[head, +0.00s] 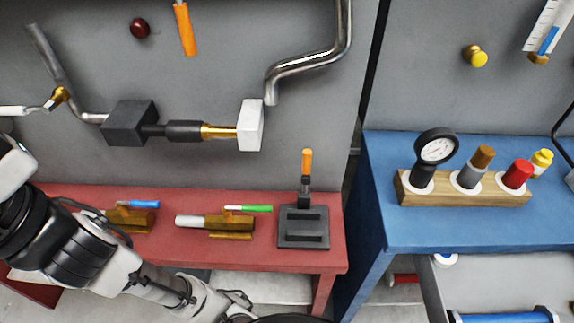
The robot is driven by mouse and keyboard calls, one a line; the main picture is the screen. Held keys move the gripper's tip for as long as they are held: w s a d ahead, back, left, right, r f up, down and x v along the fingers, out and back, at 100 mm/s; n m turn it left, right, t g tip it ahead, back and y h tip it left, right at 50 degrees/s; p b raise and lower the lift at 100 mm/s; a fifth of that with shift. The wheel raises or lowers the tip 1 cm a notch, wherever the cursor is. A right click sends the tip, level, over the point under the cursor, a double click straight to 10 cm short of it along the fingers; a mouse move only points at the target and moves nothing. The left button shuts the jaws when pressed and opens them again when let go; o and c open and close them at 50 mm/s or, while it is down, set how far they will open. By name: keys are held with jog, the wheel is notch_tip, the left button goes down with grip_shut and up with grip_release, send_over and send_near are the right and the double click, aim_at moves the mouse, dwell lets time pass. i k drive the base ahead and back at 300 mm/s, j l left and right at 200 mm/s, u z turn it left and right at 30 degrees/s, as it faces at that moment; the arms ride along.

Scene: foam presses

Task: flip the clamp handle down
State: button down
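A clamp with a dark grey slotted base (290,240) sits at the right end of the red bench. Its handle (307,162) has an orange grip and stands upright above the back of the base. Nothing touches the handle. My arm comes in from the left and runs down to the bottom edge, in front of the bench. The fingers of my gripper do not show, so what the gripper holds or touches cannot be seen.
Two brass valves, one with a blue lever (138,204) and one with a green lever (250,208), lie left of the clamp on the red bench (325,257). Pipework (185,131) hangs above. A blue bench (400,235) with a gauge (436,148) stands right, across a gap.

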aim_at(306, 178)
jog(key=k+j, duration=0.3)
jog(key=j, duration=0.2)
jog(key=k+j, duration=0.35)
jog(key=i+j, duration=0.15)
jog(key=i, duration=0.35)
jog(key=l+z, duration=0.05)
